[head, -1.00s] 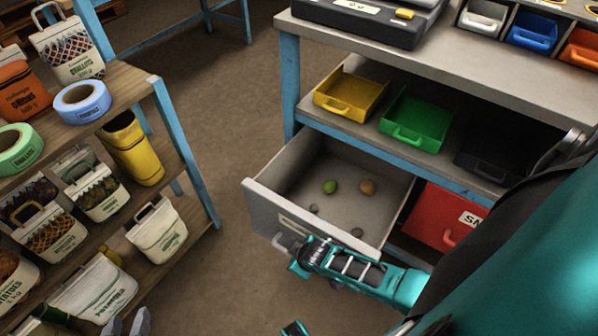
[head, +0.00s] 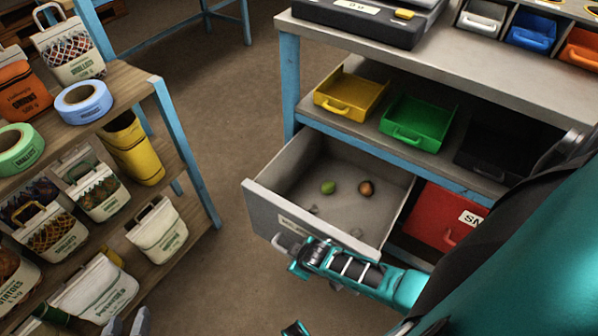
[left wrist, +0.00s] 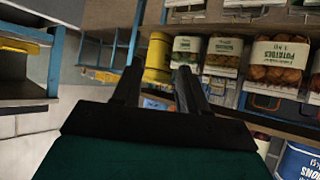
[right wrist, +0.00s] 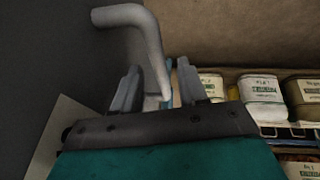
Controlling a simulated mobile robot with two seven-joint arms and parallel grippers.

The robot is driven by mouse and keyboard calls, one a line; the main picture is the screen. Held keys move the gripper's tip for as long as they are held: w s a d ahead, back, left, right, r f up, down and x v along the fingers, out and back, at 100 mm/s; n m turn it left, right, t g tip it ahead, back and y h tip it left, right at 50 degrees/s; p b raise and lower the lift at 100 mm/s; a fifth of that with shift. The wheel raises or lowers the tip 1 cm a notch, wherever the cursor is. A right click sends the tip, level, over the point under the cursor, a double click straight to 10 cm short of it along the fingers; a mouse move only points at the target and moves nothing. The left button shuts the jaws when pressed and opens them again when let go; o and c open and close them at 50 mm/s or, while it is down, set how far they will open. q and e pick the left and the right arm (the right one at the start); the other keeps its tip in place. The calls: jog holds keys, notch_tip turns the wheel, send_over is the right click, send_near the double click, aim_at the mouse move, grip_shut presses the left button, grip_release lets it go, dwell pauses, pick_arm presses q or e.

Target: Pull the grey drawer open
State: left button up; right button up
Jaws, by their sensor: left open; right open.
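The grey drawer (head: 262,208) stands pulled out from under the workbench, and its inside shows. Its bent grey handle (head: 283,242) is on the front panel. My right gripper (head: 300,252) is at this handle. In the right wrist view the handle (right wrist: 130,17) runs down to between the two parted fingers of the right gripper (right wrist: 160,85); I cannot tell whether they touch it. In the left wrist view the left gripper (left wrist: 158,88) is open and empty, facing shelves.
A green item (head: 328,188) and a brown item (head: 366,188) lie in the drawer with small grey lumps. A red drawer (head: 440,218) is beside it. Yellow (head: 350,93) and green (head: 418,120) bins sit above. A shelf with sacks (head: 158,230) stands left; floor between is clear.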

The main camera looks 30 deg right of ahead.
pick_arm(q)
jog(key=a+r+p, duration=0.1)
jog(key=p, duration=0.2)
jog(key=s+a+r+p, duration=0.1)
jog(key=p, duration=0.2)
jog(key=shift+s+a+r+y, duration=0.15)
jog(key=shift+a+r+y, duration=0.15)
jog(key=shift+y, duration=0.1)
pick_arm(e)
jog(key=v, duration=1.3)
